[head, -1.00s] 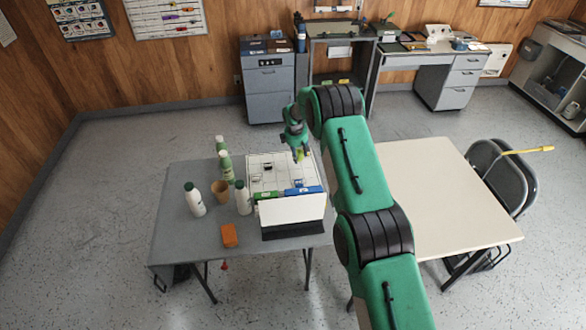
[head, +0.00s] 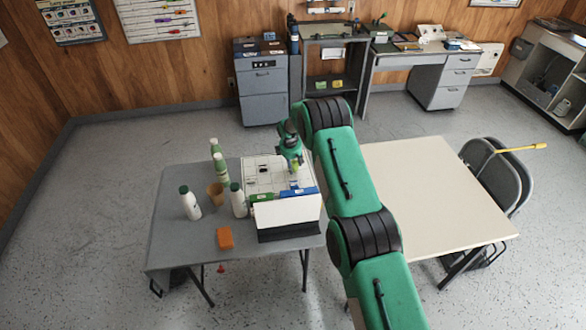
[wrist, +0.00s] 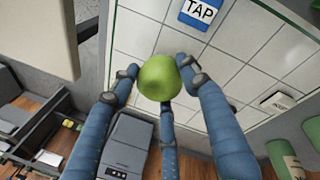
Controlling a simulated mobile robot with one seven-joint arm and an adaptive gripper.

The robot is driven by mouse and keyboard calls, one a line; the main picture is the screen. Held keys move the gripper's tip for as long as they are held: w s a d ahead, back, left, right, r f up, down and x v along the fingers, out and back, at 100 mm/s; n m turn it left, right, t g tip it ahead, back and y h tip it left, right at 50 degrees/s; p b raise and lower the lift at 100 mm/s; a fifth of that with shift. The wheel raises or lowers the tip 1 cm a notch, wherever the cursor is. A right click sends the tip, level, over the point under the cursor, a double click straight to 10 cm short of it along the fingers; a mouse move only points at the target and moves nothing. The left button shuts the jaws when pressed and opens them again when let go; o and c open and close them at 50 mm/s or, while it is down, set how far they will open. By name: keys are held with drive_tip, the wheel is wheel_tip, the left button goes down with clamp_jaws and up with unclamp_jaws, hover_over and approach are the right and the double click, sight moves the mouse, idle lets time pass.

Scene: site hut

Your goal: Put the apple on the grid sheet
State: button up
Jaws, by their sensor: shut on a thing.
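The green apple (wrist: 159,78) is held between the blue fingers of my gripper (wrist: 160,82), which fills the middle of the wrist view. In the head view my gripper (head: 294,164) is over the grid sheet, with the apple showing only as a small yellow-green patch at its tip. The white grid sheet (head: 262,181) lies on the grey table. It also shows in the wrist view (wrist: 138,36), behind the apple. The gap between apple and sheet cannot be judged exactly.
A blue TAP label (wrist: 200,11) is on the sheet. A white panel (head: 285,212) stands at its front edge. White bottles (head: 190,205), green bottles, a brown cup (head: 216,194) and an orange block (head: 225,238) stand left. A cream table (head: 440,190) is at right.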

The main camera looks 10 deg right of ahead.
drive_tip(key=shift+x, duration=1.05)
drive_tip(key=shift+s+a+f, duration=0.1)
drive_tip(key=shift+s+f, duration=0.05)
drive_tip(key=shift+f, duration=0.05)
drive_tip(key=o, duration=1.3)
drive_tip(key=shift+c, duration=0.2)
drive_tip(key=v, duration=1.2)
drive_tip(key=shift+r, duration=0.25)
